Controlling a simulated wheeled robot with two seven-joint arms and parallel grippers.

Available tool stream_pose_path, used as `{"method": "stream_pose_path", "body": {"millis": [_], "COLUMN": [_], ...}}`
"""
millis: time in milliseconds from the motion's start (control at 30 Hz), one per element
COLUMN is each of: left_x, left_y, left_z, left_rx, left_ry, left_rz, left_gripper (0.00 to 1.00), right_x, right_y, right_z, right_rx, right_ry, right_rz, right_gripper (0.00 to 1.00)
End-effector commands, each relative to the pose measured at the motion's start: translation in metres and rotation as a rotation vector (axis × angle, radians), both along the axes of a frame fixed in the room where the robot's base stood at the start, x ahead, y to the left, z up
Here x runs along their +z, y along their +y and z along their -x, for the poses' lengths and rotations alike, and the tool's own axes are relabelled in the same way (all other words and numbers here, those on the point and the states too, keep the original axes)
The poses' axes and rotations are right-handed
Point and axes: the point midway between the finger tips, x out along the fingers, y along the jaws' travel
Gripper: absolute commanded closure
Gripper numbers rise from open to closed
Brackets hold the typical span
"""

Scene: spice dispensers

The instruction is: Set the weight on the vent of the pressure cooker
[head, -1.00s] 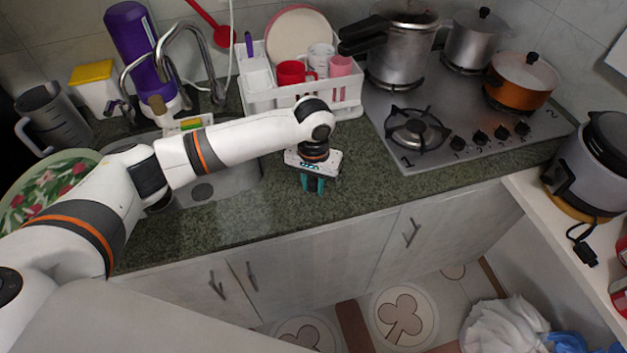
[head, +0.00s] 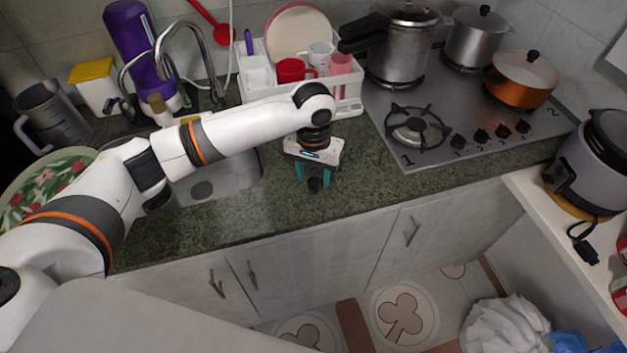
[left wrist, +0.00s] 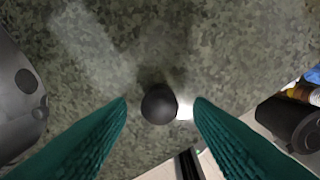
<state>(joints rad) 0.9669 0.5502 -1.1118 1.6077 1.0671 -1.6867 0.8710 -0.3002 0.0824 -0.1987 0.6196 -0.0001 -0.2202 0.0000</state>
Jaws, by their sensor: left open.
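The small dark weight (head: 314,185) stands on the green granite counter near its front edge. In the left wrist view its round black top (left wrist: 158,104) shows between the two teal fingers. My left gripper (head: 313,177) points down over the weight, open, with a finger on either side and gaps between fingers and weight (left wrist: 160,102). The silver pressure cooker (head: 404,55), with a black handle, sits lidded on the back left of the stove. Its vent is too small to make out. My right gripper is not in view.
A white dish rack (head: 345,98) with cups and a plate stands behind my left gripper. The sink (head: 225,180) lies left of it. The steel stove (head: 455,110) has an empty front burner (head: 417,126), another silver pot (head: 477,42) and a copper pan (head: 520,80).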

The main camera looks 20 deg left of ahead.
Motion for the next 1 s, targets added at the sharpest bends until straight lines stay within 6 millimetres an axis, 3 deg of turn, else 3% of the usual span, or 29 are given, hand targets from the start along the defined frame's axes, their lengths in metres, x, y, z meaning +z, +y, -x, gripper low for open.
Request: {"method": "stream_pose_path", "body": {"millis": [200, 433, 600, 1000], "left_x": [0.049, 0.083, 0.092, 0.092], "left_y": [0.0, 0.0, 0.0, 0.0], "left_z": [-0.001, -0.001, 0.0, 0.0], "left_rx": [0.0, 0.002, 0.002, 0.002], "left_ry": [-0.005, -0.002, 0.0, 0.001], "left_rz": [0.002, 0.001, 0.0, 0.0], "left_gripper": [0.53, 0.53, 0.53, 0.53], "right_x": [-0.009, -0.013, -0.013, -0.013], "right_y": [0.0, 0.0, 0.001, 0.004], "right_z": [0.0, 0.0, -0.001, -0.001], "right_rx": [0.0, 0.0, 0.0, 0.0], "right_ry": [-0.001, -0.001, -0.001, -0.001], "right_rz": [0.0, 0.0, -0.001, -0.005], "right_gripper": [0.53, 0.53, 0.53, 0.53]}}
